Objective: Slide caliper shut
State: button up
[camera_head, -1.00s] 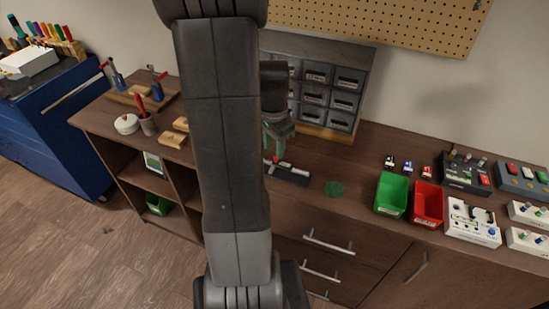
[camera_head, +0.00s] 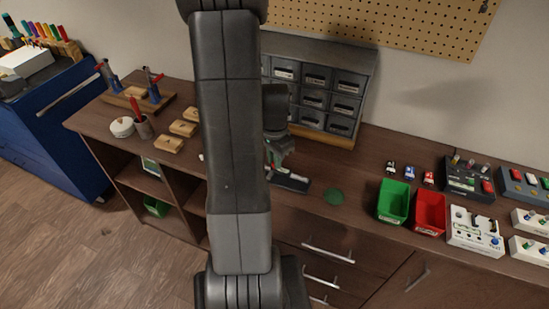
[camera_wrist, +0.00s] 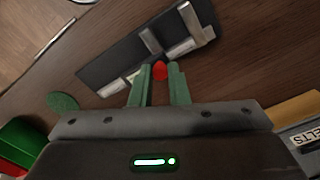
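The caliper (camera_wrist: 195,48) has silver-grey parts and a red knob (camera_wrist: 160,70); it lies on a dark flat block on the bench. In the wrist view the green fingers of my gripper (camera_wrist: 160,82) stand close together with the red knob filling the gap at their tips. They look shut on it, though touch is hard to see. Another grey-green upright part (camera_wrist: 190,22) stands at the far end of the block. In the head view my gripper (camera_head: 275,160) is low over the dark block (camera_head: 292,183), and my arm hides part of both.
A green disc (camera_head: 334,196) lies right of the block. A grey drawer cabinet (camera_head: 318,90) stands behind. Wooden blocks (camera_head: 184,128) and a cup are on the left.

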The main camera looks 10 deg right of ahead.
grip_shut()
jog(key=w+a, duration=0.2)
jog(key=a, duration=0.1)
jog(key=shift+w+a, duration=0.1)
jog(key=o, duration=0.5)
grip_release()
jog(key=shift+o, duration=1.4)
jog(key=shift+a, duration=0.15)
notch_tip(320, 180, up, 14)
jog(key=b, duration=0.1)
